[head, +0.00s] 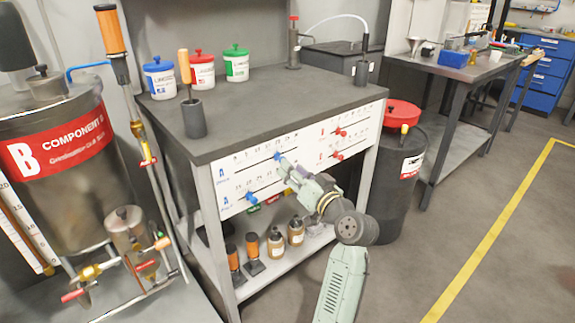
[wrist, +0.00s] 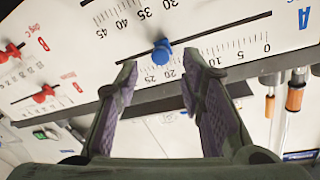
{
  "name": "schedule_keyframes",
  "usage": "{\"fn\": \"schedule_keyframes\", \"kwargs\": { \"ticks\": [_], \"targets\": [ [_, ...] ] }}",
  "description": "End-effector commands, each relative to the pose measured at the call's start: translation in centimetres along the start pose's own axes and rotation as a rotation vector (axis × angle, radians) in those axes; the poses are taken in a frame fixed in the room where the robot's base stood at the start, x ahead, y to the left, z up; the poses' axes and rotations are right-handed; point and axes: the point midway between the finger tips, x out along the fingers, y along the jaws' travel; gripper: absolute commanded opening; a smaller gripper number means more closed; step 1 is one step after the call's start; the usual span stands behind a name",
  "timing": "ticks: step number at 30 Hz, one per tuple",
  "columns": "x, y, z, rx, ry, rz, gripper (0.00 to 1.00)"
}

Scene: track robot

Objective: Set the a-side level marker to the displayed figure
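The white panel (head: 232,178) on the bench front carries two blue A-side markers on printed scales. The upper blue marker (head: 277,155) is beside the tip of my gripper (head: 289,169); the lower blue marker (head: 250,196) is further left. In the wrist view, my gripper (wrist: 160,80) is open, with its fingers apart and nothing between them. A blue marker (wrist: 161,53) shows just beyond the fingertips, roughly centred between them. It stands near the 20 and 25 marks of an upside-down scale. I cannot tell whether the fingers touch it. I can make out no displayed figure.
Two red markers (head: 340,131) (head: 337,156) sit on the panel's right half. A black drum with a red lid (head: 403,114) stands right of the bench. Brown bottles (head: 276,244) are on the lower shelf. Open floor (head: 450,240) lies to the right.

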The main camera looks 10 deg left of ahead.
Motion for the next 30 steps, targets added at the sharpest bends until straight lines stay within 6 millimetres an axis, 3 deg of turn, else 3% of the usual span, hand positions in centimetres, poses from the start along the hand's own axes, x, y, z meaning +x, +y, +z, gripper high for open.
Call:
{"fn": "schedule_keyframes", "kwargs": {
  "ticks": [6, 13, 25, 28, 30],
  "targets": [
    [-4.7, 0.1, 0.0, -0.001, 0.0, 0.003, 0.36],
    [-7.3, 0.0, 0.0, -0.001, 0.001, 0.001, 0.36],
    [-7.5, -0.3, -0.1, -0.004, 0.003, -0.003, 0.36],
    [-6.2, -2.1, -0.9, -0.029, 0.025, -0.017, 0.36],
    [-4.6, -4.7, -2.1, -0.062, 0.062, -0.036, 0.36]
  ]
}}
